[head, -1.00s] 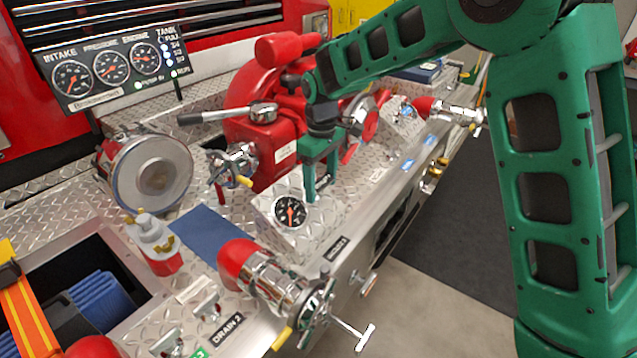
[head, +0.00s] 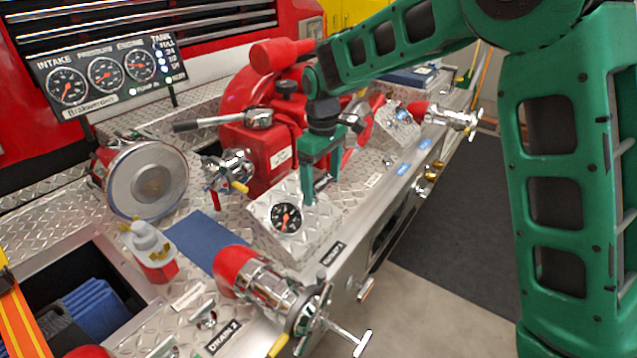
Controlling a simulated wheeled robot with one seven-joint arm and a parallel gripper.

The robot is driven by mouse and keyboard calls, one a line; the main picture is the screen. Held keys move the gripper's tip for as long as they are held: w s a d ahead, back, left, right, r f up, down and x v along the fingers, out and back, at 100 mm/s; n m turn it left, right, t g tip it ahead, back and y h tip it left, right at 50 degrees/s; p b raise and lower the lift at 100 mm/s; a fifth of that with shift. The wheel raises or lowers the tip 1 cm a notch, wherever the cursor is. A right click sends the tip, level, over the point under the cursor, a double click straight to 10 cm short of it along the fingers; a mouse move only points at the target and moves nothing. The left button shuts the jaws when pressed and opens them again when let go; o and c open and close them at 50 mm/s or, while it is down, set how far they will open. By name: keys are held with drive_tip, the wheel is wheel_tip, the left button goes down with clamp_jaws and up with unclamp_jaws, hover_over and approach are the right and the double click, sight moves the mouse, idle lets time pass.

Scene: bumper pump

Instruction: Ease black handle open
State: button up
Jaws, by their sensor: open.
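A lever with a black grip (head: 187,126) and a chrome shaft sticks out to the left from a chrome ball joint on the red pump body (head: 272,150). It lies nearly level. My gripper (head: 320,188) points down, right of the lever and in front of the red pump body, near the small pressure gauge (head: 286,217). It is open, with nothing seen between its fingers. It is well apart from the black grip. My wrist and forearm hide part of the pump's right side.
A chrome valve with a yellow tip (head: 230,170) is below the lever. A red-and-chrome drain valve (head: 270,285) is in front. The gauge panel (head: 107,77) rises behind.

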sight(322, 179)
wheel_tip(322, 179, up, 11)
drive_tip(key=shift+f, duration=0.15)
idle(0.4)
idle(3.1)
